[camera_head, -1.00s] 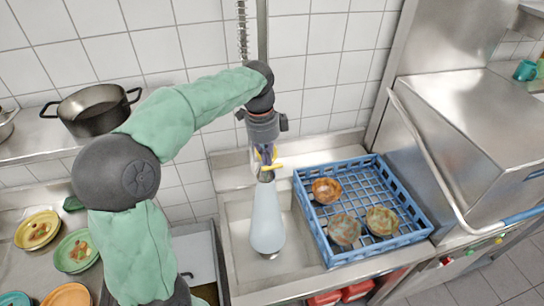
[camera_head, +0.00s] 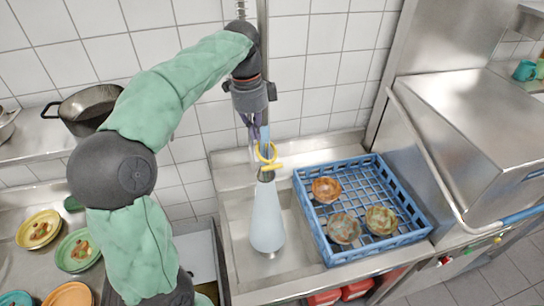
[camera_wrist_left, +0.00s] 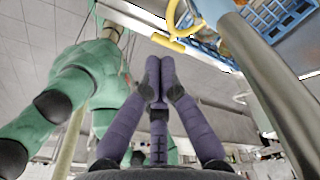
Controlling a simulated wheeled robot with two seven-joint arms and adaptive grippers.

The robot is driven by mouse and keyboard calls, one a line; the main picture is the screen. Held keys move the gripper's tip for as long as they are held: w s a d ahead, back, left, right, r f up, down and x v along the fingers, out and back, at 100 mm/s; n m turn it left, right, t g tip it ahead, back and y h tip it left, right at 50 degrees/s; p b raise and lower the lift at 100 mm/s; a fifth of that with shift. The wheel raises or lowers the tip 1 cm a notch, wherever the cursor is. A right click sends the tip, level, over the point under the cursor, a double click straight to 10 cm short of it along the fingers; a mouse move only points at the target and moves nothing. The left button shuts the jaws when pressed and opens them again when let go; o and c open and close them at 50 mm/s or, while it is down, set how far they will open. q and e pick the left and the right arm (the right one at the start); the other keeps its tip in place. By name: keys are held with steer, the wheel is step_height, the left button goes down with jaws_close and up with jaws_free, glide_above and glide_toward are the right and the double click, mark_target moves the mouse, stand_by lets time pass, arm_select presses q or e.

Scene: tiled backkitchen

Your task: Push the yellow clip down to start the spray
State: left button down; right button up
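The yellow clip (camera_head: 269,165) is on the hanging spray head over the sink, below a yellow ring (camera_head: 266,153). A pale blue cone of spray (camera_head: 267,220) comes out beneath it and reaches the sink. My left gripper (camera_head: 255,136) is above and slightly left of the clip, pointing down. In the left wrist view the purple fingers of my left gripper (camera_wrist_left: 160,62) meet at their tips with nothing seen between them. There the clip (camera_wrist_left: 170,43) shows just beyond the tips, apart from them. My right gripper is out of view.
A blue rack (camera_head: 322,235) with three dirty bowls stands right of the spray, over the sink (camera_head: 240,240). A steel dishwasher (camera_head: 465,140) is farther right. A black pot (camera_head: 90,108) is on the left shelf. Plates with food (camera_head: 38,230) lie at lower left.

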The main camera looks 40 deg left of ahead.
arm_select(q)
steer(key=shift+s+a+r, duration=0.1)
steer(key=shift+a+r, duration=0.05)
steer(key=shift+r, duration=0.95)
steer(key=shift+a+r, duration=0.1)
steer(key=shift+r, duration=1)
